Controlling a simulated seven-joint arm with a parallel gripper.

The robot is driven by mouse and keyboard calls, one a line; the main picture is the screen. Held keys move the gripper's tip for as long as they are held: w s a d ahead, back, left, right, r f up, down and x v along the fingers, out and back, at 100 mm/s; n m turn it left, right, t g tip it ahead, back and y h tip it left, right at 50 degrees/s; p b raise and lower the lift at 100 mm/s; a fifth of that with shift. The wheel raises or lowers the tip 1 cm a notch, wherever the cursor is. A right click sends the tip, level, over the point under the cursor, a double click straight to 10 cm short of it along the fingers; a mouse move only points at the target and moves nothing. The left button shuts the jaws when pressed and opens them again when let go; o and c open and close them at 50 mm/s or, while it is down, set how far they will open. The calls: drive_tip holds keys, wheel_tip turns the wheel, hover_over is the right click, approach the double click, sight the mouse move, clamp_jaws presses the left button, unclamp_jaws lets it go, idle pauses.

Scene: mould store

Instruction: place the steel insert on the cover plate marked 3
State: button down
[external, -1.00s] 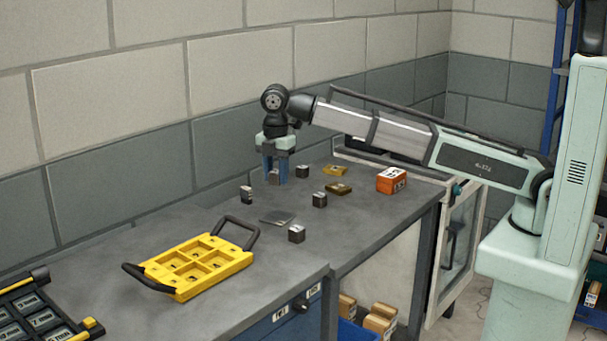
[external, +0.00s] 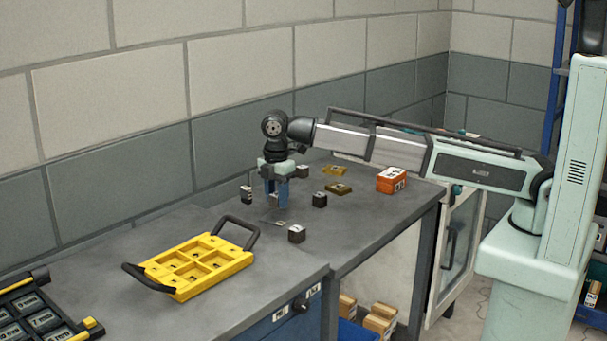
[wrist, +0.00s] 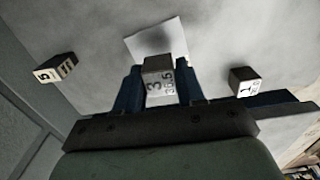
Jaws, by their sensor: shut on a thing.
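My gripper (external: 277,203) is shut on a small steel block (wrist: 158,78), which carries a label reading 3 with smaller characters under it. In the external view the fingers mostly hide this block. A flat, thin grey plate (external: 279,222) lies on the bench just below and in front of my gripper. It shows as a pale sheet (wrist: 155,36) beyond the held block in the wrist view, with a dark shadow on it. The block appears above the plate; whether they touch cannot be told. No number on the plate is readable.
Similar blocks stand around: one marked 5 (wrist: 54,70), one marked 1 (wrist: 245,80), and others near the plate (external: 296,233) (external: 319,200). Brass plates (external: 338,188) and an orange box (external: 391,180) lie right. A yellow tray (external: 197,266) stands front left.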

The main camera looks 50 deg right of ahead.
sight(277, 206)
drive_tip(key=shift+f, duration=1.6)
drive_tip(key=shift+f, duration=0.1)
drive_tip(key=c, duration=0.7)
unclamp_jaws()
wheel_tip(277, 206, up, 12)
drive_tip(key=shift+r, duration=0.15)
